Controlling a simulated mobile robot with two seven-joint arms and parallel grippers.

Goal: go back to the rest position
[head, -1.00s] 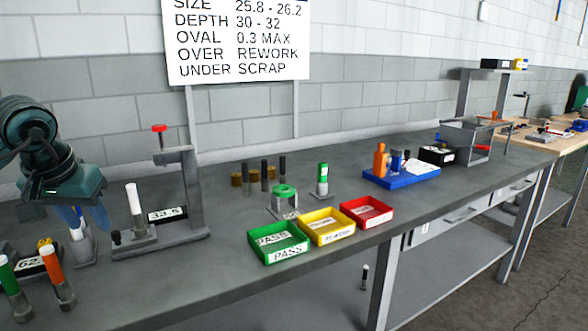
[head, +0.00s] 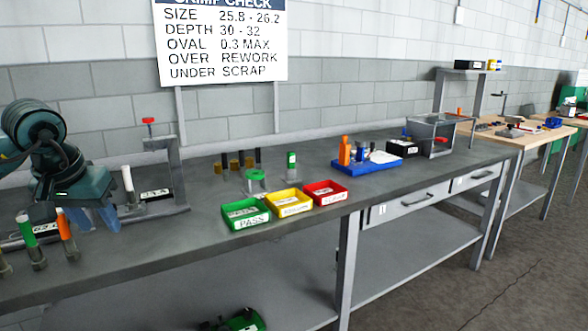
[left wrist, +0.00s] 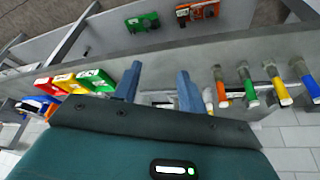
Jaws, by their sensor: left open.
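My left gripper (head: 100,218) is at the left of the head view, by the near left part of the bench. It overlaps the bench in the picture between an orange-topped tube (head: 68,236) and the gauge stand (head: 178,170) with a red knob. In the left wrist view its two blue fingers (left wrist: 157,88) are apart with nothing held between them. The bench edge shows beyond the fingertips. I cannot tell its exact height above the bench. My right gripper is not in view.
The bench (head: 290,225) holds green (head: 247,226), yellow (head: 289,212) and red (head: 327,200) trays, and a blue tray (head: 350,165) of tools. Several capped tubes stand left; a green-topped one (head: 32,240) is close to my arm. Open floor (head: 450,285) shows at right.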

